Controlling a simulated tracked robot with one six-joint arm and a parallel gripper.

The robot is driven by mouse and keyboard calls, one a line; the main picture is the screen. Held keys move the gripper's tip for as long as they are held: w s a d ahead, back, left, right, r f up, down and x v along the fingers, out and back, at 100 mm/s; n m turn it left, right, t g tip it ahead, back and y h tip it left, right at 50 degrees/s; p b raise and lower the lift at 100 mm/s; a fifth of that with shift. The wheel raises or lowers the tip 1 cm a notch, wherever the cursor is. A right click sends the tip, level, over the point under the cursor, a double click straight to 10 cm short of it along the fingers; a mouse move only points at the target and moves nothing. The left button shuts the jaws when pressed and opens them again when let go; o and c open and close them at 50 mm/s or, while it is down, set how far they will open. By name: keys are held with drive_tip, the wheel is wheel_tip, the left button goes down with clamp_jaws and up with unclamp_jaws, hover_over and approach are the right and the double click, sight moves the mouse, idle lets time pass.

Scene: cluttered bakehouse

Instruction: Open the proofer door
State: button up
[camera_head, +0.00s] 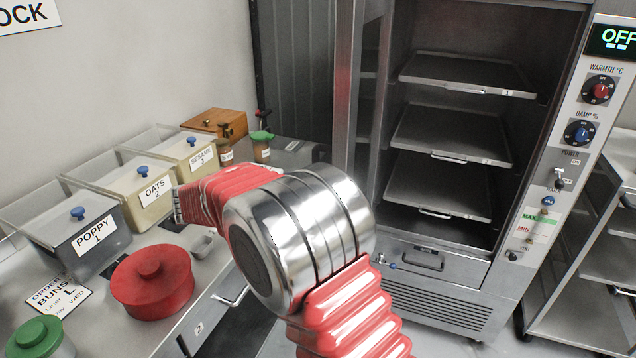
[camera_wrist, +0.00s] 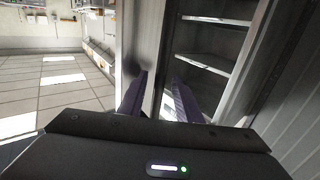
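The proofer (camera_head: 440,260) stands at the right in the head view, a tall steel cabinet. Its front opening is uncovered, with several bare trays inside. A narrow panel with a glassy inner part (camera_head: 368,110) stands at the left of the opening; it looks like the door swung outward. In the wrist view, my gripper (camera_wrist: 158,88) has its two dark fingers well apart. A pale upright panel edge (camera_wrist: 158,50) shows beyond and between them; I cannot tell if they touch it. Shelves (camera_wrist: 210,50) show to the right. My gripper is hidden in the head view.
A counter at the left holds bins labelled POPPY (camera_head: 92,250), OATS (camera_head: 140,200) and SESAME (camera_head: 190,160), a red lidded pot (camera_head: 152,285) and a green-lidded jar (camera_head: 38,338). A rack (camera_head: 585,290) stands right of the proofer. Open tiled floor (camera_wrist: 60,75) shows in the wrist view.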

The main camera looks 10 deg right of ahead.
drive_tip(key=a, duration=0.7)
drive_tip(key=shift+s, duration=0.45)
drive_tip(key=shift+a, duration=0.1)
